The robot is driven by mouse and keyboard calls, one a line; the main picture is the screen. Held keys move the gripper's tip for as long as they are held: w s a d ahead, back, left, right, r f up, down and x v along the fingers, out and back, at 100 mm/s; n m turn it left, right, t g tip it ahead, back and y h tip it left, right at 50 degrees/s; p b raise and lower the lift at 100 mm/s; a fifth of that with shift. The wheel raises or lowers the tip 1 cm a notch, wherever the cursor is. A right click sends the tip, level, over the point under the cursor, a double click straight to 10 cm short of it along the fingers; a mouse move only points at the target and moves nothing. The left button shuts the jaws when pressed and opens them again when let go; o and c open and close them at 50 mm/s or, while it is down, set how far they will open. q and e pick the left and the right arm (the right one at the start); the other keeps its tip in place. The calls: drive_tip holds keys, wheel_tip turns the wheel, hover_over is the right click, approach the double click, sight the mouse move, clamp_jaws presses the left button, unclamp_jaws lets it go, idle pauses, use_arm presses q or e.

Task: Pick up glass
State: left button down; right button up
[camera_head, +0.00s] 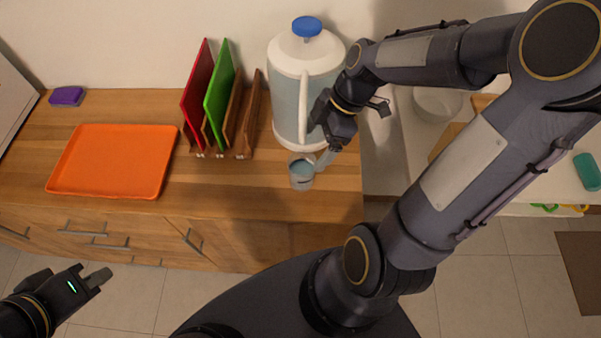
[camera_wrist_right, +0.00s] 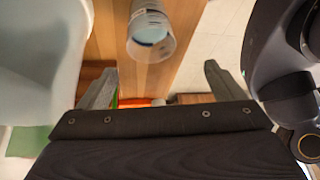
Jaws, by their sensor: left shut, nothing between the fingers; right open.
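A small clear glass (camera_head: 301,174) with bluish contents or tint stands on the wooden counter near its front right corner. In the right wrist view the glass (camera_wrist_right: 150,36) lies ahead of the fingertips, roughly in line with the space between them. My right gripper (camera_head: 324,158) is open beside the glass, just to its upper right in the head view; nothing is between its fingers in the right wrist view (camera_wrist_right: 160,88). I cannot tell whether a finger touches the glass. My left gripper (camera_head: 98,279) is shut and empty, low at the left, in front of the counter.
A large white dispenser (camera_head: 306,62) with a blue lid stands right behind the glass, close to my right gripper. A wooden rack (camera_head: 243,140) holds red and green boards. An orange tray (camera_head: 113,161) and purple sponge (camera_head: 67,96) lie left. The counter (camera_head: 220,190) is bare along its front.

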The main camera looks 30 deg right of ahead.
sight(303, 169)
drive_tip(key=a+f+n, duration=0.1)
drive_tip(key=f, duration=0.2)
drive_tip(key=w+f+n, duration=0.1)
drive_tip(key=f, duration=0.3)
drive_tip(key=a+f+n+g+p, duration=0.1)
drive_tip(key=f+n, duration=0.1)
drive_tip(key=f, duration=0.2)
drive_tip(key=shift+w+a+f+y, duration=0.2)
drive_tip(key=shift+w+a+y, duration=0.05)
drive_tip(key=shift+a+y, duration=0.15)
drive_tip(key=shift+a+f, duration=0.1)
drive_tip(key=shift+f, duration=0.3)
drive_tip(key=shift+c, duration=0.2)
drive_tip(key=c, duration=1.3)
drive_tip(key=shift+c, duration=0.2)
drive_tip(key=shift+w+r, duration=0.1)
drive_tip(key=shift+r, duration=0.1)
